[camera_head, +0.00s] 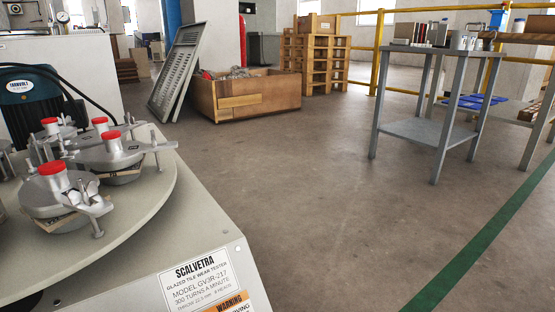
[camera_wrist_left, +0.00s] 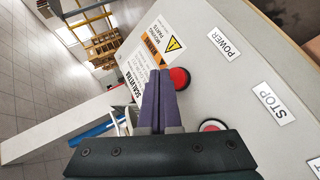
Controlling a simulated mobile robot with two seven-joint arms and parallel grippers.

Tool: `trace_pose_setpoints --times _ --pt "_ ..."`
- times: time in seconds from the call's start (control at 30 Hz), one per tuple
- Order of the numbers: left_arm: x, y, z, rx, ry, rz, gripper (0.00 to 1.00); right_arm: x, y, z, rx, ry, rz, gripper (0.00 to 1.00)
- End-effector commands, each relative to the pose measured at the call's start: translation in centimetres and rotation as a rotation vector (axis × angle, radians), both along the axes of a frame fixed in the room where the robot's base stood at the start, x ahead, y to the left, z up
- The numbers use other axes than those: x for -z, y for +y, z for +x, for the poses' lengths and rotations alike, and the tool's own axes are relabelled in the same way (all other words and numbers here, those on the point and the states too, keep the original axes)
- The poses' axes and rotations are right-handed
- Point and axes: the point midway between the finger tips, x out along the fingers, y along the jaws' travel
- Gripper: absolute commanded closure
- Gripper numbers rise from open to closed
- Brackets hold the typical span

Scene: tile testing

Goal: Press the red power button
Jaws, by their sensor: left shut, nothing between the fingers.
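The red power button (camera_wrist_left: 181,78), round with a dark rim, sits on the grey panel (camera_wrist_left: 235,80) in the left wrist view, in line with the white POWER label (camera_wrist_left: 223,44). My left gripper (camera_wrist_left: 160,73) is shut and empty, its fingertips just left of the button in the picture and overlapping its rim. I cannot tell whether they touch it. The button does not show in the head view. My right gripper is in neither view.
A second red button (camera_wrist_left: 212,125) lies near the STOP label (camera_wrist_left: 273,103), partly hidden by my gripper. In the head view, the wear tester's turntable (camera_head: 140,215) carries several red-capped heads. A grey table (camera_head: 425,110) stands right; the floor between is clear.

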Motion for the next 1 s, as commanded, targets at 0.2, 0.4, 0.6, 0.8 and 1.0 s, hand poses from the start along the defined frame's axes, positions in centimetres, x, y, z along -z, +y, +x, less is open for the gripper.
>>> trace_pose_setpoints --times 0.2,0.4,0.6,0.8,1.0 --pt "0.0 0.0 0.0 0.000 0.000 0.000 1.00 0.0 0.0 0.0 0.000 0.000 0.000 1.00" --pt "-0.7 -0.4 -0.5 0.001 0.001 -0.001 1.00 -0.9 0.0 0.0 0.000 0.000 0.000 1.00" --pt "-2.2 -1.3 -1.8 0.000 0.002 -0.003 1.00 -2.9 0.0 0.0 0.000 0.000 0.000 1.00" --pt "-3.6 -2.2 -3.2 0.000 0.001 -0.001 1.00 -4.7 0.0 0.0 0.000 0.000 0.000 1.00" --pt "-3.9 -2.7 -3.9 0.000 0.000 0.000 1.00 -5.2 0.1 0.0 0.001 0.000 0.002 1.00"
